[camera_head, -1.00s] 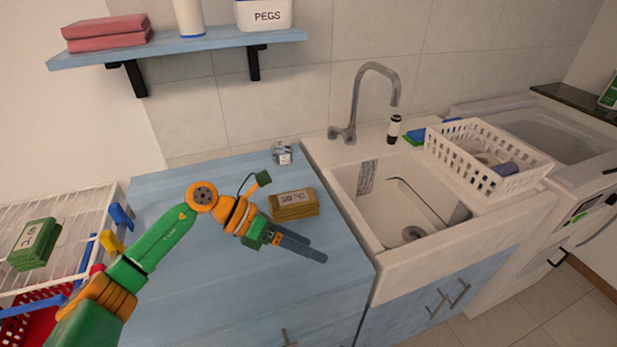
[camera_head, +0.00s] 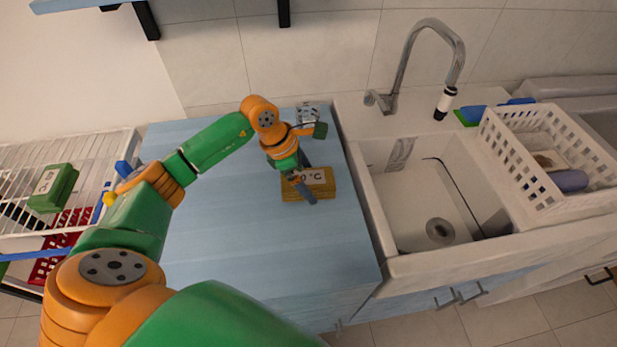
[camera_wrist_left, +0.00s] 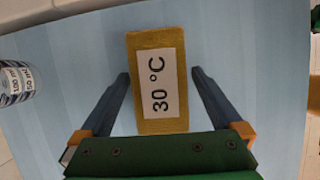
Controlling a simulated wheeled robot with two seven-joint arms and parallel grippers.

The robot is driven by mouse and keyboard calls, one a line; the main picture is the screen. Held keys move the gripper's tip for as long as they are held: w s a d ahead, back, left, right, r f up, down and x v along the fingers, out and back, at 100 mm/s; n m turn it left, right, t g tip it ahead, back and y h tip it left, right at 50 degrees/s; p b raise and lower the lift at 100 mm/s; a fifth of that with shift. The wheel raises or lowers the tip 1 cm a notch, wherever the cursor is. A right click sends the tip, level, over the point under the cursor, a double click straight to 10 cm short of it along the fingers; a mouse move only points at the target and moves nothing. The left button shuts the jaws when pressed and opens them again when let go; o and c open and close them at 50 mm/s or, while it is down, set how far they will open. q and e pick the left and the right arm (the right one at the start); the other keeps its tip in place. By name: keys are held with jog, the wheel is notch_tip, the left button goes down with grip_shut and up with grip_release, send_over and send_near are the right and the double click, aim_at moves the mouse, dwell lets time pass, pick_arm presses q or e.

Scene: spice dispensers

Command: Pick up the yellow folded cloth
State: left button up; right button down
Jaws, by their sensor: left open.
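The yellow folded cloth (camera_head: 322,188) lies on the blue counter (camera_head: 250,250), left of the sink. In the left wrist view, the open fingers of my left gripper (camera_wrist_left: 160,74) lie on either side of the cloth, with a gap on both sides. My right gripper is not in view.
The sink (camera_head: 430,205) is to the right, with a white basket (camera_head: 560,190) beyond.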

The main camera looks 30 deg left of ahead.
pick_arm(q)
jog(key=shift+w+f, duration=0.15)
jog(key=shift+f, duration=0.05)
jog(key=shift+r, duration=0.1)
jog(key=c, duration=1.3)
